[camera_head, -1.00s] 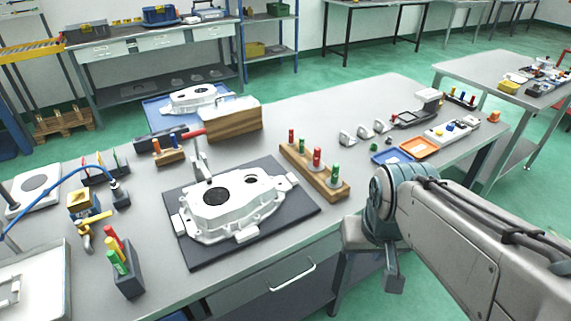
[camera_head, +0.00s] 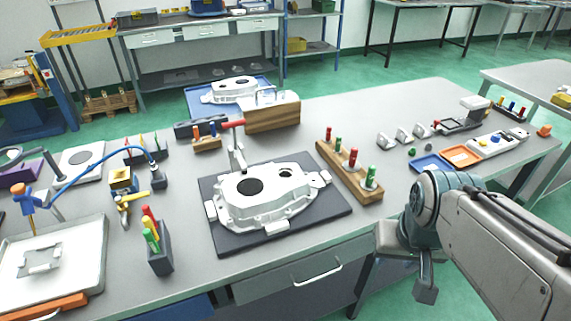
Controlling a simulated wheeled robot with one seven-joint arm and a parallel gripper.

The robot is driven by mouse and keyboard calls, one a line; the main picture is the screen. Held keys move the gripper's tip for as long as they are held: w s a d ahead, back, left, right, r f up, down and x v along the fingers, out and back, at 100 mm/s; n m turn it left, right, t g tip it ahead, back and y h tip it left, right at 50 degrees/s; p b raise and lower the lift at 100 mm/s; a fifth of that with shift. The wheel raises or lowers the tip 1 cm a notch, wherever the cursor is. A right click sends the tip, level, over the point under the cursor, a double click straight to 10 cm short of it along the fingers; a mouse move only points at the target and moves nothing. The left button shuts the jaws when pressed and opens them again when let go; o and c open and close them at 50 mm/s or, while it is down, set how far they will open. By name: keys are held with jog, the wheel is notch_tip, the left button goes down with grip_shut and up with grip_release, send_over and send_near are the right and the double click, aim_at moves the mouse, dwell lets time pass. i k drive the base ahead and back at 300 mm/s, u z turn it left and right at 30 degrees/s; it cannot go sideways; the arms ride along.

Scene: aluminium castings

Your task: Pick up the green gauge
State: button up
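A wooden block (camera_head: 362,186) on the grey bench holds upright red and green plug gauges in a row. A green gauge (camera_head: 371,175) stands at its near right end, and another green one (camera_head: 338,146) stands farther back. More green-handled pieces (camera_head: 151,236) stand in a dark holder at the front left. Which green piece the task names, I cannot tell. My gripper (camera_head: 425,288) seems to hang at the end of my arm, beyond the bench's front edge and right of the wooden block. Its fingers are not clear, and it touches no gauge.
A white casting (camera_head: 262,203) lies on a dark mat (camera_head: 330,208) left of the wooden block. Blue and orange trays (camera_head: 461,157) lie behind my arm. A red-handled clamp (camera_head: 236,145) rises behind the casting. Bare bench top lies in front of the wooden block.

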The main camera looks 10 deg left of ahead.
aim_at(369, 184)
jog(key=k, duration=0.65)
jog(key=z, duration=0.6)
jog(key=i, duration=1.15)
jog(key=u, duration=0.45)
